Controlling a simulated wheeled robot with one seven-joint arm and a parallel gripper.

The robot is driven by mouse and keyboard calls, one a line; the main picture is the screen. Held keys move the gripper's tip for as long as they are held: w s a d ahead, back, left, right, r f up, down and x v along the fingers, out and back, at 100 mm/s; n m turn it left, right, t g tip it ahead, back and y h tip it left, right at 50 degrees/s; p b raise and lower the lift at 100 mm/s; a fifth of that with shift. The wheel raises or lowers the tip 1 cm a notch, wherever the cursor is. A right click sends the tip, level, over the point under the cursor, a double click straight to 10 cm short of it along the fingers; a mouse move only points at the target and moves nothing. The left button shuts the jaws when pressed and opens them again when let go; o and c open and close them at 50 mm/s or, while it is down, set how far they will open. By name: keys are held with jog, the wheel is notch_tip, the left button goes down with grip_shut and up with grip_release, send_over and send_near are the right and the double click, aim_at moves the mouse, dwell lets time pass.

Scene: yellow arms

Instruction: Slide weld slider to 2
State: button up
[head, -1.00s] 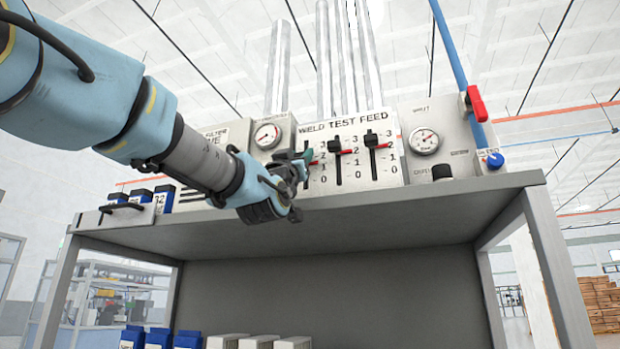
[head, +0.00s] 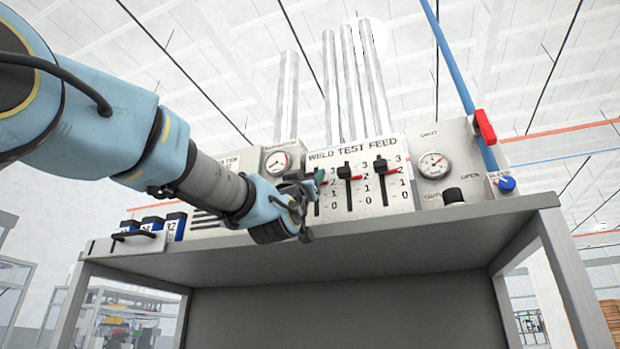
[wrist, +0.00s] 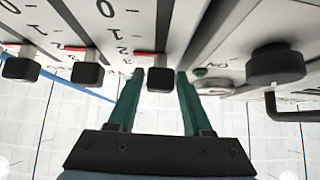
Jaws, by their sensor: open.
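The WELD TEST FEED panel (head: 357,188) has three vertical sliders with black knobs and red pointers. The weld slider is the leftmost; its knob is hidden behind my gripper (head: 318,178) in the head view, and its red pointer (head: 324,183) shows near the 2 mark, exact reading unclear. In the wrist view the weld knob (wrist: 160,80) sits at the tips of my gripper's green fingers (wrist: 160,82), between them. The fingers are apart, with a gap on each side; contact cannot be told. The test slider (head: 345,172) and feed slider (head: 380,166) stand to the right.
A gauge (head: 277,161) sits left of the panel; another gauge (head: 433,165), a black knob (head: 453,195) and a red valve handle (head: 485,127) sit right. The panel stands on a grey bench (head: 330,244). Blue boxes (head: 152,223) are at its left end.

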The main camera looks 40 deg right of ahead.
jog(key=b+v, duration=0.6)
jog(key=v, duration=0.4)
jog(key=shift+a+f, duration=0.1)
jog(key=shift+a, duration=0.05)
